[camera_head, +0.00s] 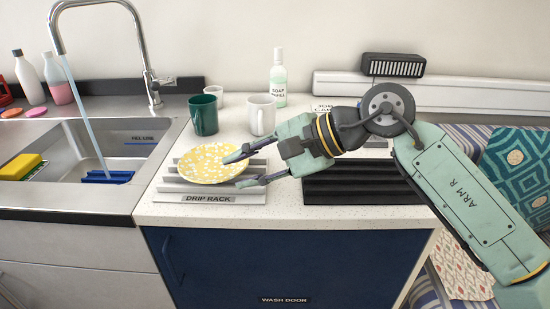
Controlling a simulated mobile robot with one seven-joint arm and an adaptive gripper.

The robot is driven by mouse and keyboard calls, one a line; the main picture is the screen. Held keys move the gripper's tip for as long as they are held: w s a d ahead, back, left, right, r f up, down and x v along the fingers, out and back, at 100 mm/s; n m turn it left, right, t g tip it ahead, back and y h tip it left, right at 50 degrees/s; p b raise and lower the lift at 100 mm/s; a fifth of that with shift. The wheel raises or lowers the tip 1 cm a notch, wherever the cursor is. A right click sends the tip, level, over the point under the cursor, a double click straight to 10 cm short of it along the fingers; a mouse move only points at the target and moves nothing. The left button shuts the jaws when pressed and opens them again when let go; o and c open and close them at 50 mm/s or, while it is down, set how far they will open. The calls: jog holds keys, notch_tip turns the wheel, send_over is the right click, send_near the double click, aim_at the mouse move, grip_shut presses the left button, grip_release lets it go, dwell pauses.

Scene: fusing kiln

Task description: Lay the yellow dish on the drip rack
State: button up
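The yellow dish (208,164), patterned with white, is over the white ridged drip rack (205,190). It looks to lie nearly flat on the rack's ridges, though the contact under it is hidden. The rack's front carries a "DRIP RACK" label. My gripper (241,170) reaches in from the right at the dish's right rim. Its two fingers are spread apart, one overlapping the dish's edge in the picture and the other in front of and below the rim. I see no finger closed on the rim.
A green mug (203,115), a white mug (261,115) and a soap bottle (278,78) stand behind the rack. A black ridged rack (360,186) lies to the right, under my arm. The sink (120,145) with running water is left, holding a yellow sponge (20,165).

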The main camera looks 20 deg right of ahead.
jog(key=v, duration=0.7)
jog(key=shift+d+r+b, duration=0.15)
jog(key=shift+r+b, duration=0.05)
jog(key=shift+b, duration=0.25)
jog(key=shift+s, duration=0.1)
jog(key=shift+c, duration=0.4)
dwell(0.9)
